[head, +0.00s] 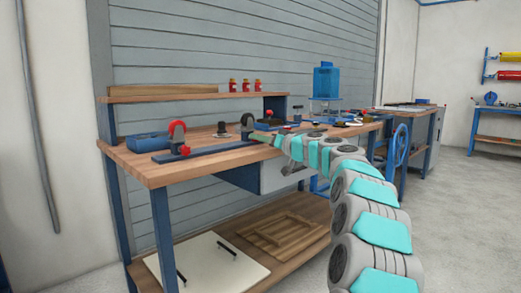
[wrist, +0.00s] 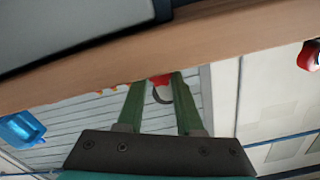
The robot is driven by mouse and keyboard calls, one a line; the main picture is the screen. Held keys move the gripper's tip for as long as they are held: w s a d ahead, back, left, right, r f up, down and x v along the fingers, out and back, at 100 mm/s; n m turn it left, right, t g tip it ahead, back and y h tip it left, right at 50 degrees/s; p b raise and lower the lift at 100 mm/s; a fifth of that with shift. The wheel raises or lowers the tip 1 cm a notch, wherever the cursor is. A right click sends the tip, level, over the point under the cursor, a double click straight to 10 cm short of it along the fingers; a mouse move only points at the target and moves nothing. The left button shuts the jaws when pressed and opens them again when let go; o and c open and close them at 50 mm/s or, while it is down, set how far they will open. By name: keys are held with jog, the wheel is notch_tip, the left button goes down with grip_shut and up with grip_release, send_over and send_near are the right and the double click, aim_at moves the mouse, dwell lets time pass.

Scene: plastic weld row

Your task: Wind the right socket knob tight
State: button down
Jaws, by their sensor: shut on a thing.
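A blue bar fixture (head: 215,150) lies along the front of the bench top with two upright round sockets. The left socket (head: 177,131) is a dark ring with red on it, and a red knob (head: 185,150) sits low beside it. The right socket (head: 247,120) stands at the bar's right end; its own knob is hidden by my gripper in the head view. My gripper (head: 261,138) reaches in from the right at that socket. In the wrist view my gripper's green fingers (wrist: 157,82) are shut on a small red piece (wrist: 159,79), apparently the right socket knob, with a grey curved edge beside it.
A blue box (head: 150,141) lies behind the fixture's left end. Small dark items stand behind and right of it. A shelf (head: 170,97) with several red bottles runs along the back. A blue container (head: 326,81) stands right. The bench's left front is clear.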

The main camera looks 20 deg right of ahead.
jog(key=shift+m+p, duration=0.3)
jog(key=shift+m, duration=0.9)
jog(key=shift+m+p, duration=0.3)
jog(key=shift+m, duration=0.4)
jog(key=shift+d, duration=0.1)
jog(key=c, duration=0.5)
grip_release()
jog(key=shift+c, duration=0.2)
jog(key=shift+f, duration=0.15)
